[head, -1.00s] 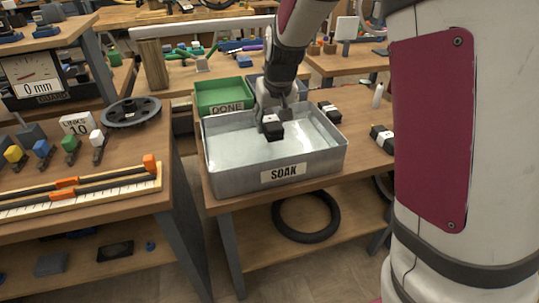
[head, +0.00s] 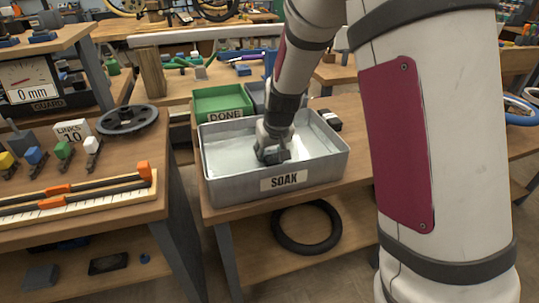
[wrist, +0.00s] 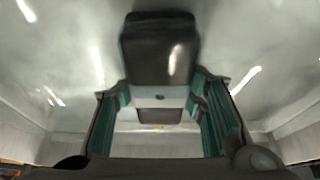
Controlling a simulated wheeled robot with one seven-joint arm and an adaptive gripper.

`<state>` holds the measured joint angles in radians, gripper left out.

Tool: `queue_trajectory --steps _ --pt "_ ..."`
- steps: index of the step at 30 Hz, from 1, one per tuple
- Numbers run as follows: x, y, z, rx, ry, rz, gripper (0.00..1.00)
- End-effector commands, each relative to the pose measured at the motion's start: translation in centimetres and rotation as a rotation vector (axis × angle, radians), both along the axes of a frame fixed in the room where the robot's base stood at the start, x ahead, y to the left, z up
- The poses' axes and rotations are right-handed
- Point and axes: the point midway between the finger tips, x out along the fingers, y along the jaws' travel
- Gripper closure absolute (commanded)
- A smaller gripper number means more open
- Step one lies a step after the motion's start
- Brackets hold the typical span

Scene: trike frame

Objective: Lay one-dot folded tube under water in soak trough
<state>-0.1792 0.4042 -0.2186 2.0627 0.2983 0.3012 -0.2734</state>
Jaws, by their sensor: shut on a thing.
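The grey metal soak trough (head: 235,189), labelled SOAK, stands on the wooden bench. My gripper (head: 272,157) reaches down inside it, near its middle. In the wrist view, my gripper (wrist: 160,112) is shut on a black folded tube (wrist: 160,50) with a pale band.
A green DONE tray (head: 222,101) stands behind the trough. Another black folded tube with a white band (head: 329,119) lies to the trough's right. A black tyre (head: 307,228) lies on the shelf below. A side bench with rulers (head: 80,196) is at left.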

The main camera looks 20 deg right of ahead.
Motion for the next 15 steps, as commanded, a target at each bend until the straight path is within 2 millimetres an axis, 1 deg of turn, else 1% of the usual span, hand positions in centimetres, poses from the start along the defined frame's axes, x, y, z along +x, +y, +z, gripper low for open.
queue_trajectory --steps 2,3,5,15 --pt "0.02 -0.01 -0.29 0.0 0.0 0.0 0.93" --pt "0.0 0.0 -0.26 0.0 0.0 0.0 0.55" --pt "0.0 0.0 -0.23 0.0 0.0 0.0 0.41" --pt "0.0 0.01 -0.08 0.0 0.0 0.0 0.41"
